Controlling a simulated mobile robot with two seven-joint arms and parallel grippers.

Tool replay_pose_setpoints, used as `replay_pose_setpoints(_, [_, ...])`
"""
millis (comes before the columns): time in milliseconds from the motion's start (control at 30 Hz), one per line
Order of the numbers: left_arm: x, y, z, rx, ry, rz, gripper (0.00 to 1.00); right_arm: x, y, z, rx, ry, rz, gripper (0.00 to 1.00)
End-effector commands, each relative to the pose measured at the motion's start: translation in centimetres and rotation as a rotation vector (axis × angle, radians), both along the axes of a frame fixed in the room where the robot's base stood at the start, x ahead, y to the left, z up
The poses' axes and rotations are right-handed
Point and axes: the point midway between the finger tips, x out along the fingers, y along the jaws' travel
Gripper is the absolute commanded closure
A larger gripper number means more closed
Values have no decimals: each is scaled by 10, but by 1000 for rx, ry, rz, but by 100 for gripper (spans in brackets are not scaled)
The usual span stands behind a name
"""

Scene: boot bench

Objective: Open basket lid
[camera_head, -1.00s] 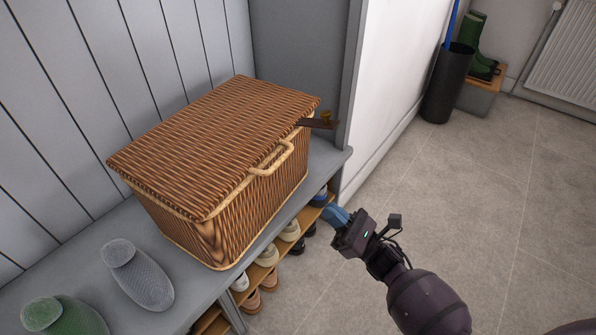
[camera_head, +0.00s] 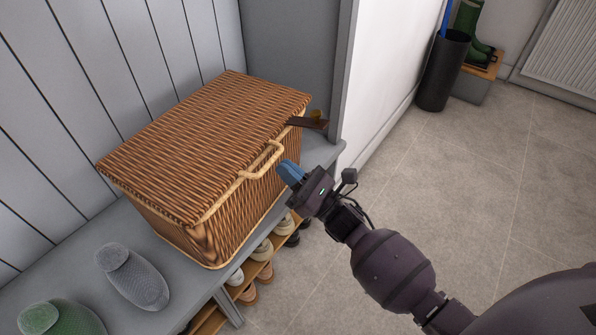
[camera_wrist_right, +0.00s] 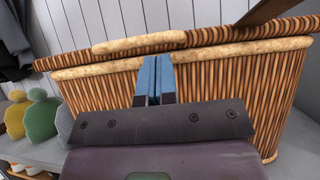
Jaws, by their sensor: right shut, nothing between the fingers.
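A brown wicker basket (camera_head: 228,217) stands on the grey bench, with its flat woven lid (camera_head: 205,130) closed on top. A pale looped handle (camera_head: 262,160) is at the middle of the lid's front edge. My right gripper (camera_head: 289,171) has blue fingers, shut and empty, in front of the basket just right of the handle. In the right wrist view the shut fingers (camera_wrist_right: 153,80) point at the basket's front (camera_wrist_right: 220,95), their tips just below the lid handle (camera_wrist_right: 138,42). I cannot tell whether they touch it. My left gripper is out of view.
The grey bench (camera_head: 75,265) has a grey knitted item (camera_head: 133,277) and a green one (camera_head: 60,318) left of the basket. A dark flat piece with a brass knob (camera_head: 315,117) is at the basket's right end. Shoes (camera_head: 260,250) sit below.

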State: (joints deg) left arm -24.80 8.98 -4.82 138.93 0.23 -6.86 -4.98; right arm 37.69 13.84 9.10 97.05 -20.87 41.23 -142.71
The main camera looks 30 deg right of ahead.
Motion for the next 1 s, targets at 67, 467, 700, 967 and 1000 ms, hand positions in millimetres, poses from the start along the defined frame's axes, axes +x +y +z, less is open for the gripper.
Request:
replay_pose_setpoints(67, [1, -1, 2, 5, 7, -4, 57, 1, 3, 7, 1, -3, -1, 100])
replay_pose_setpoints(467, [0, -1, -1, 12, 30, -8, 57, 0, 7, 9, 0, 3, -3, 100])
replay_pose_setpoints(700, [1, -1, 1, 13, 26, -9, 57, 1, 6, 11, -1, 4, -3, 100])
replay_pose_setpoints(967, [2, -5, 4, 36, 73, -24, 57, 2, 6, 32, -20, 30, -3, 100])
replay_pose_setpoints(1000, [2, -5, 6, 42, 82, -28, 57, 2, 6, 38, -25, 37, -4, 100])
